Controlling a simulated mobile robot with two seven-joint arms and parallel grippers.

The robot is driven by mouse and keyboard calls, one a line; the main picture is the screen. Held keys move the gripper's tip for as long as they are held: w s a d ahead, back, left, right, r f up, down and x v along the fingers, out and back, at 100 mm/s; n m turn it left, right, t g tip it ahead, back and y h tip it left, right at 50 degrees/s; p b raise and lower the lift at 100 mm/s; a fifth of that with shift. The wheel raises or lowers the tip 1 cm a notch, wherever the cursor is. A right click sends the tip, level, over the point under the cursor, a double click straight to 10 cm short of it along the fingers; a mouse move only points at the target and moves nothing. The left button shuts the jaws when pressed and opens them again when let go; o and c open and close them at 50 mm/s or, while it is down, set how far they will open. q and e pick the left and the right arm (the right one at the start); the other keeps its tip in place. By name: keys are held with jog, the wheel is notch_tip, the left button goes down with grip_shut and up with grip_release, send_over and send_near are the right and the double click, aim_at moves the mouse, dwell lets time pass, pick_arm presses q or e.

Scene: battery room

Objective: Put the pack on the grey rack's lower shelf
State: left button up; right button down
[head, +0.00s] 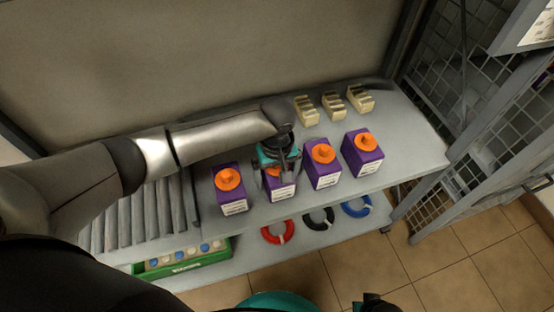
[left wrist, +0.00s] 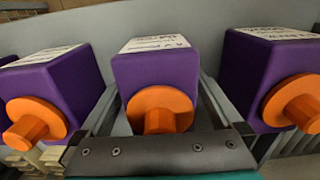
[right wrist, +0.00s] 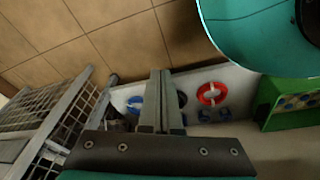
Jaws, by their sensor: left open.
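Several purple packs with orange round knobs stand in a row on the upper shelf (head: 410,150) of the grey rack. My left gripper (head: 277,183) is open over the second pack from the left (head: 281,193). In the left wrist view this pack (left wrist: 155,78) sits between the two open fingers, with its orange knob close to the palm. The lower shelf (head: 300,254) shows below, partly hidden by the upper shelf. My right gripper (right wrist: 160,100) is shut and empty in the right wrist view, away from the packs.
Neighbouring packs (head: 229,188) (head: 322,164) stand close on both sides. Cream blocks (head: 333,105) stand behind. Red (head: 277,233), black and blue rings and a green crate (head: 185,261) are on the lower shelf. A mesh cage door (head: 485,160) stands at right.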

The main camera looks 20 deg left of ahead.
aim_at(277, 168)
pick_arm(q)
jog(key=shift+r, duration=0.45)
notch_tip(277, 168, up, 3)
jog(key=shift+r+p, duration=0.1)
jog(key=shift+p, duration=0.85)
notch_tip(277, 168, up, 6)
jog(key=p, duration=0.2)
jog(key=shift+p, duration=0.4)
jog(key=shift+r+p, duration=0.3)
jog(key=shift+r, duration=0.55)
pick_arm(e)
jog(key=s+d+f, duration=0.4)
jog(key=s+d, duration=0.2)
jog(key=s, duration=0.3)
jog(key=shift+f+h, duration=0.15)
jog(key=shift+h, duration=0.15)
